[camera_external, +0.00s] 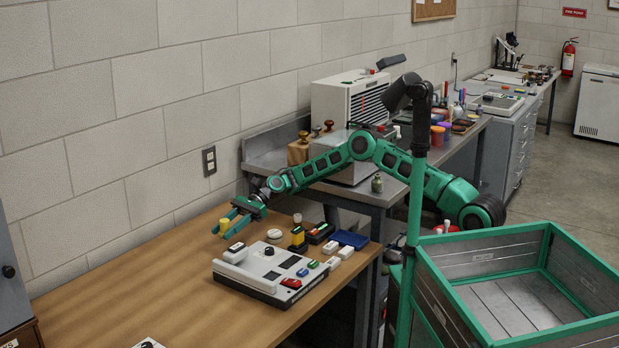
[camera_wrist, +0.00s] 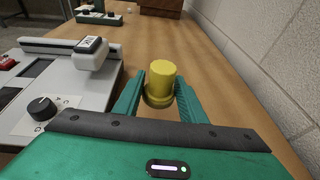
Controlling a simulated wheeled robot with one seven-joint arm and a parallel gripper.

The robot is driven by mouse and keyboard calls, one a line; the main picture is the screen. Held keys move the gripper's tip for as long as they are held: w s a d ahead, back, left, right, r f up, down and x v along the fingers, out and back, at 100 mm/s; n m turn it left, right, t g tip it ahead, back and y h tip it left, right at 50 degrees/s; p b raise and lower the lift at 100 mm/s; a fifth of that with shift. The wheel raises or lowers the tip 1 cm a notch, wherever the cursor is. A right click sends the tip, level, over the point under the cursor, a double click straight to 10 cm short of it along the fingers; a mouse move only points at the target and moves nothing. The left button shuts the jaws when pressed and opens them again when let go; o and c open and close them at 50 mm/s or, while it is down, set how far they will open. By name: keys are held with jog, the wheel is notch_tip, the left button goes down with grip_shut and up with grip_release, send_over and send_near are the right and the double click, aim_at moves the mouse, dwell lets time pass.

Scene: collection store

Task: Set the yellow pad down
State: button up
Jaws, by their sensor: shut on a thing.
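The yellow pad (camera_wrist: 160,82) is a short yellow cylinder with a wider lower rim. It stands upright between the two green fingers of my gripper (camera_wrist: 159,102) in the wrist view. In the external view the yellow pad (camera_external: 225,226) shows at the tips of my gripper (camera_external: 229,223), over the wooden table (camera_external: 150,277). My gripper is shut on it. I cannot tell whether its underside touches the table top. The pad is to the left of the white device in the external view.
The white device (camera_external: 246,278) with a dial, dark panels and colored buttons sits beside my gripper. Several small blocks and stamps stand behind it, near a blue pad (camera_external: 348,240). The wall (camera_wrist: 270,40) runs along the table's other side. Bare wood lies beyond the gripper.

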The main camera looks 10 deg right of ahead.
jog(key=shift+f, duration=3.2)
jog(key=o, duration=1)
jog(key=shift+f, duration=0.1)
jog(key=shift+o, duration=0.2)
jog(key=v, duration=0.2)
jog(key=shift+w+d+r, duration=0.25)
notch_tip(320, 180, up, 7)
jog(key=shift+d, duration=0.15)
